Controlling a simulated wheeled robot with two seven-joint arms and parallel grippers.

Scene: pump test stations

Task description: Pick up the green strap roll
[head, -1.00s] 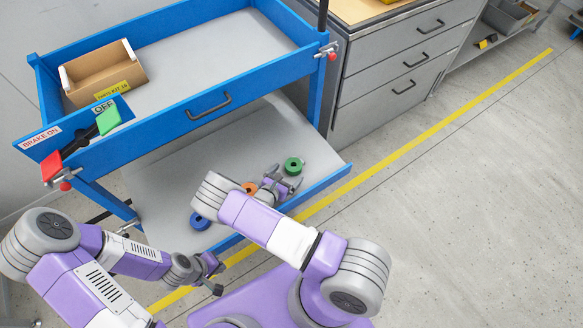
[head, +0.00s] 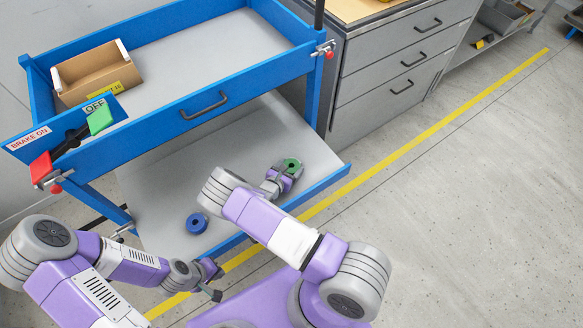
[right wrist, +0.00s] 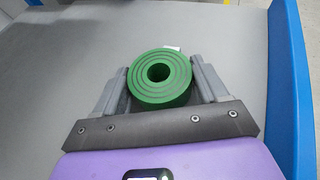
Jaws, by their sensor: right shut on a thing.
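The green strap roll (head: 291,166) is on the cart's grey lower shelf near its right end. In the right wrist view the green strap roll (right wrist: 160,79) sits between the two fingers, its round face with the centre hole toward the camera. My right gripper (head: 286,175) is shut on it; it also shows in the right wrist view (right wrist: 160,85). I cannot tell whether the roll touches the shelf. My left gripper (head: 213,281) is low in front of the cart, away from the roll; its jaw opening is too small to read.
A blue roll (head: 197,223) lies on the lower shelf (head: 180,175). The shelf has a raised blue front edge (head: 320,186). The blue upper tray holds a cardboard box (head: 97,75). Grey drawers (head: 390,65) stand at the right. The orange roll is hidden behind my right arm.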

